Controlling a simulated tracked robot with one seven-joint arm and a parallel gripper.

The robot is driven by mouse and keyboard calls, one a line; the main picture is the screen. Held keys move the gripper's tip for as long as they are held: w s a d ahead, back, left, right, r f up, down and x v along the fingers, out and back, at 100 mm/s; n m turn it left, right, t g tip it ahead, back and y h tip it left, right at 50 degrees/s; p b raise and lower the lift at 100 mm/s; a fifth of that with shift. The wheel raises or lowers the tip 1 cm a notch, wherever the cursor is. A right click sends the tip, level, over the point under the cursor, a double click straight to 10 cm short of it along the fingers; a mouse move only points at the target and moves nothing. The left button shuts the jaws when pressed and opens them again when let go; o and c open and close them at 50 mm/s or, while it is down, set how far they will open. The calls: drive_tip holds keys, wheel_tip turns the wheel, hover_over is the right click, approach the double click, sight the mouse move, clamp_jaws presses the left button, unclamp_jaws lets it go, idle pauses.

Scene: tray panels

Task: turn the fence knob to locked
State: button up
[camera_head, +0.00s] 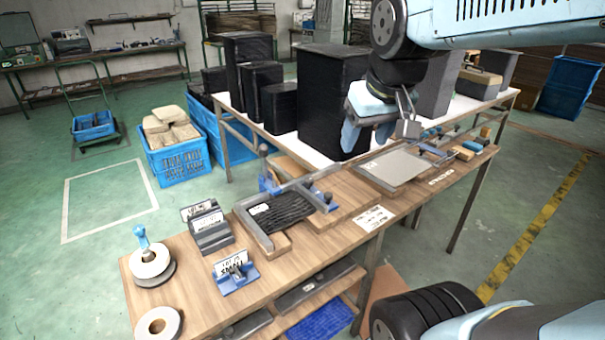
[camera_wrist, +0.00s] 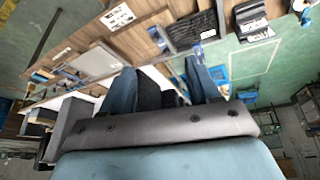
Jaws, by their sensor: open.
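My gripper (camera_head: 366,134) hangs above the back of the wooden bench, at the upper right of centre in the head view. In the wrist view its two blue fingers (camera_wrist: 162,78) stand apart, with nothing held between them. A grey metal fence bar (camera_head: 301,184) runs along a dark, ribbed panel (camera_head: 279,212) on the bench. A small dark knob with blue parts (camera_head: 328,198) is at the bar's right end, to the left of and below my gripper, well apart from it. I cannot tell which way the knob is turned. The dark panel also shows in the wrist view (camera_wrist: 190,29).
A grey flat panel (camera_head: 394,167) lies right of the fence, with small tools beyond it. Tall black blocks (camera_head: 334,100) stand on the white table behind. A small label stand (camera_head: 234,274) and tape rolls (camera_head: 151,262) are at the bench's left.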

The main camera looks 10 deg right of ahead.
drive_tip(key=w+n+g, duration=0.2)
drive_tip(key=w+n, duration=0.1)
drive_tip(key=w, duration=0.8)
drive_tip(key=n+g, duration=0.3)
drive_tip(key=n, duration=0.3)
hover_over(309, 179)
wheel_tip(309, 179, down, 18)
drive_tip(key=f, duration=0.1)
wheel_tip(309, 179, down, 13)
drive_tip(key=shift+s+r, duration=0.1)
drive_tip(key=shift+s, duration=0.05)
drive_tip(key=shift+c, duration=0.3)
drive_tip(key=c, duration=1)
